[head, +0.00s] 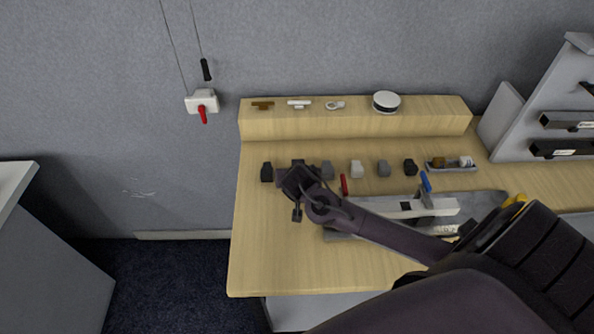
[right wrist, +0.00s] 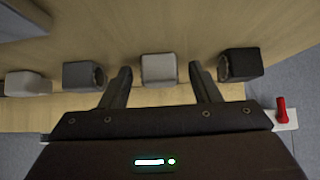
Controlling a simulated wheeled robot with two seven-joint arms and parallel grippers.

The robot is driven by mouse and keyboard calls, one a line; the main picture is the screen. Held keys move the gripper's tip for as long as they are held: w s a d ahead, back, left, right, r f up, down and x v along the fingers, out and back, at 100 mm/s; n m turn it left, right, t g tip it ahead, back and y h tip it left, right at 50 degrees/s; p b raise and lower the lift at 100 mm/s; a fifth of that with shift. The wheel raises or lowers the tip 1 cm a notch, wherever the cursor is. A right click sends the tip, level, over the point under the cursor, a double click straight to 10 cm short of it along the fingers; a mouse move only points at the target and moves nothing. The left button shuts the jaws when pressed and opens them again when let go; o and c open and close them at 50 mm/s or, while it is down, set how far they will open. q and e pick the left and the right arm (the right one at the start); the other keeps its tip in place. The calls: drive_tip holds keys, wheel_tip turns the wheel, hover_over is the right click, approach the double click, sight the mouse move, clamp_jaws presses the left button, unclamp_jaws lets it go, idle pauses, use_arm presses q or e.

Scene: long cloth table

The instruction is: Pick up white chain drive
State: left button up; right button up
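A pale white block (right wrist: 159,70), which fits the white chain drive, sits between the open fingers of my right gripper (right wrist: 162,88) in the right wrist view. Gaps show between it and both fingers. In the head view my right gripper (head: 298,182) is over the left part of the block row and hides this block. Another white block (head: 357,169) stands further right in the row; I cannot tell whether it is the same kind of part. My left gripper is not in view.
In the head view a black block (head: 267,172) and a grey block (head: 327,169) stand close on either side of my right gripper. More blocks and a small tray (head: 468,169) are to the right. A raised wooden ledge (head: 350,122) runs behind. The table's front left is clear.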

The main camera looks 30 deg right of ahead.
drive_tip(key=c, duration=0.9)
drive_tip(key=shift+c, duration=0.6)
drive_tip(key=shift+r, duration=0.15)
